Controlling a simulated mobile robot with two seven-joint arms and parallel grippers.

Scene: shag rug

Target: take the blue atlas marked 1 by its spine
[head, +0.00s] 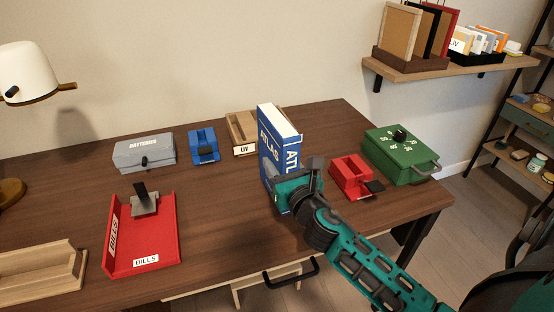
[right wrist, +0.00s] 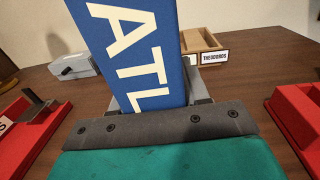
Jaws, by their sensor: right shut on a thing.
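The blue atlas (head: 271,152) stands upright near the middle of the desk, white pages on top and "ATLAS" in white on its cover and spine. My right gripper (head: 291,186) reaches it from the front right and is shut on the lower part of its spine. In the right wrist view the spine of the atlas (right wrist: 135,45), lettered "ATL", rises between the fingers, tilted in the picture. The number 1 is not visible; the gripper hides the lower spine. I cannot tell whether the atlas's bottom touches the desk. My left gripper is not in view.
A red block-like holder (head: 350,175) and a green box with a dial (head: 397,158) stand right of the atlas. Behind are a labelled wooden tray (head: 240,130) and a blue holder (head: 203,146). Left are a grey case (head: 143,153) and red bills tray (head: 168,235).

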